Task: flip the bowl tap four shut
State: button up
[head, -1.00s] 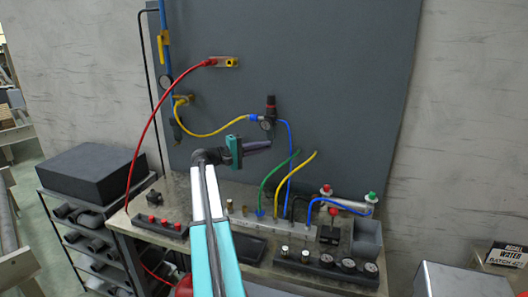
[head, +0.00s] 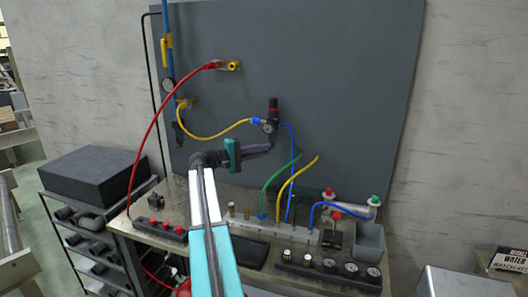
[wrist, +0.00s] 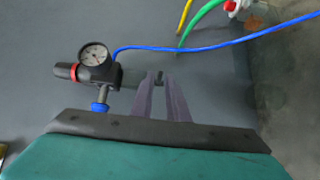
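The regulator (head: 270,124) with its red-and-black knob and round gauge is fixed to the grey panel. It lies sideways in the wrist view (wrist: 95,68), with its bowl (wrist: 132,78) pointing right. A small dark piece, which looks like the bowl tap (wrist: 158,77), sits at the bowl's end. My gripper (head: 270,146) is just under the bowl in the head view. In the wrist view my gripper (wrist: 159,82) has its two purple-grey fingers apart, one on each side of the dark piece, with a narrow gap. I cannot see the tap's lever position clearly; contact is unclear.
A blue hose (wrist: 200,48) runs from the regulator past the fingers. A green hose (head: 276,182) and a yellow hose (head: 298,174) rise from the bench below. A yellow hose (head: 212,134) and a red hose (head: 150,125) hang at left. The panel's upper right is bare.

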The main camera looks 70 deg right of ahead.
jog(key=b+v, duration=0.3)
jog(key=v, duration=0.9)
jog(key=shift+w+a, duration=0.25)
jog(key=shift+w, duration=0.1)
